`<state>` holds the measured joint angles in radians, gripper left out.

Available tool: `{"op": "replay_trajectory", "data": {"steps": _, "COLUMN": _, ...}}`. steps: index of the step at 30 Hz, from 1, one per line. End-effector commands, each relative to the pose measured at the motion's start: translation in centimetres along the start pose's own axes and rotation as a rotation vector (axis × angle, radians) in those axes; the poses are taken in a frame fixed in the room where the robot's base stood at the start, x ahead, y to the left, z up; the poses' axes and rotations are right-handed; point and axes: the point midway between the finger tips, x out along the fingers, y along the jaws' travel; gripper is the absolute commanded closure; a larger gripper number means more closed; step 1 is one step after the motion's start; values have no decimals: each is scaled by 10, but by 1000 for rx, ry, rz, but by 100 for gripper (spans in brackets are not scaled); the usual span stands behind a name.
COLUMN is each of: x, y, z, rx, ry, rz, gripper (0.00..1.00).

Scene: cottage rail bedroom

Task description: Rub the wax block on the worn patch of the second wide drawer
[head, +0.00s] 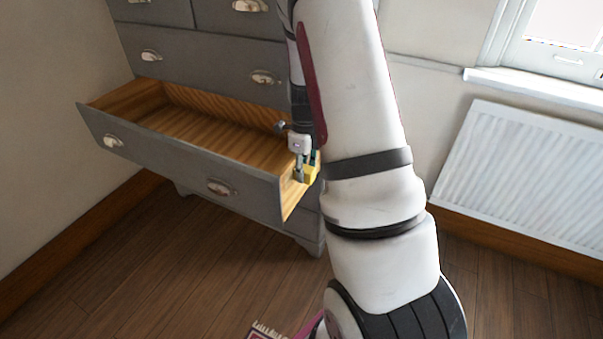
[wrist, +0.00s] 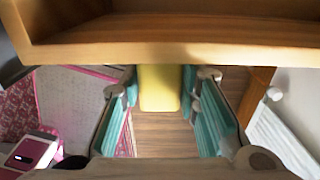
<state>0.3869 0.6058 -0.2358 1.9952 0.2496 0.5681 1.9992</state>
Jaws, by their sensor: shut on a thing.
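The second wide drawer (head: 165,160) is pulled out of the grey chest, showing a bare wooden inside. My gripper (head: 303,168) is at the drawer's right side, near its front corner, and is shut on the yellow wax block (head: 311,175). In the wrist view, the wax block (wrist: 159,90) sits between the teal finger pads of my gripper (wrist: 160,84), at the drawer's wooden side wall (wrist: 200,50). The block appears to meet the wall; actual contact is unclear. I cannot make out the worn patch.
The closed wide drawer (head: 205,58) is just above the open one. A white radiator (head: 525,170) is on the wall at right, below a window sill (head: 535,85). A patterned rug (head: 265,331) lies at the bottom. The wooden floor (head: 170,270) before the chest is clear.

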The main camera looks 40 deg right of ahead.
Motion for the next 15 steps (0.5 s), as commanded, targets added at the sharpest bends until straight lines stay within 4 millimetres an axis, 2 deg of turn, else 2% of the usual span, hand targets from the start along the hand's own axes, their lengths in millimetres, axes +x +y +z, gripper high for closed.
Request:
{"op": "replay_trajectory", "data": {"steps": 6, "x": 0, "y": -13, "z": 2, "rx": 1, "ry": -2, "rz": -2, "gripper": 93}}
{"op": "replay_trajectory", "data": {"steps": 15, "x": 0, "y": -22, "z": 2, "rx": 1, "ry": -3, "rz": -2, "gripper": 93}}
